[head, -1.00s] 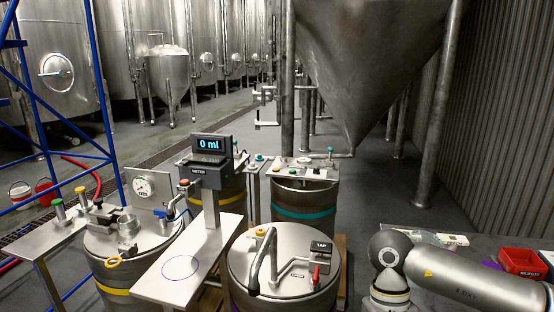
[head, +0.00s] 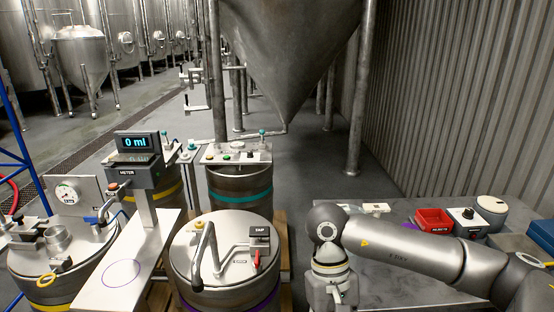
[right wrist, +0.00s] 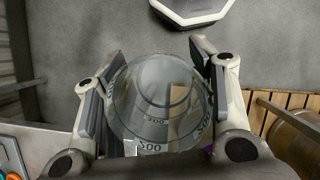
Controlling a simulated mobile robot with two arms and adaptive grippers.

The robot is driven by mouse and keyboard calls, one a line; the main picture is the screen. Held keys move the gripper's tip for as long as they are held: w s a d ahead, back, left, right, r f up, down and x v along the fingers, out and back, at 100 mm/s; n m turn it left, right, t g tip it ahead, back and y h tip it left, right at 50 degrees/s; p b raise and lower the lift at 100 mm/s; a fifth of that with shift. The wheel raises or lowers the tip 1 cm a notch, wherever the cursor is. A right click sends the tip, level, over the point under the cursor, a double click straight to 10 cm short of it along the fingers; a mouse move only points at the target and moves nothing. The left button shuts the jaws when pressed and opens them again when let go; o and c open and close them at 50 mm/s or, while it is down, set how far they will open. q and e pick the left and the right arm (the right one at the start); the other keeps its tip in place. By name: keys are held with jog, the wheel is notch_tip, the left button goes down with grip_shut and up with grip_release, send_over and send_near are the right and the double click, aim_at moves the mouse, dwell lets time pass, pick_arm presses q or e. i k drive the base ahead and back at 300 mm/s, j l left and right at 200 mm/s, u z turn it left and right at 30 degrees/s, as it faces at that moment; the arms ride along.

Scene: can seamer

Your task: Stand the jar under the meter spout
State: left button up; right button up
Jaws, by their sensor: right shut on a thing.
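The clear jar (right wrist: 160,105) with grey markings fills the middle of the right wrist view. My right gripper (right wrist: 158,58) is shut on it, one finger on each side. In the head view the right arm comes in from the right, and its fingers and the jar are below the picture's edge. The meter (head: 136,174) stands on a post at left, its display (head: 136,142) reading 0 ml. Its spout is hard to make out. A steel plate (head: 150,250) below the meter has a marked empty circle (head: 122,273). My left gripper is not in view.
A steel keg with a tap (head: 259,236) and a bent pipe (head: 203,245) stands between the plate and my right arm. A gauge keg (head: 45,255) is left of the plate.

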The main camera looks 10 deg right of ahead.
aim_at(121, 272)
jog(key=i+l+z, duration=0.1)
jog(key=i+z, duration=1)
jog(key=k+j, duration=0.05)
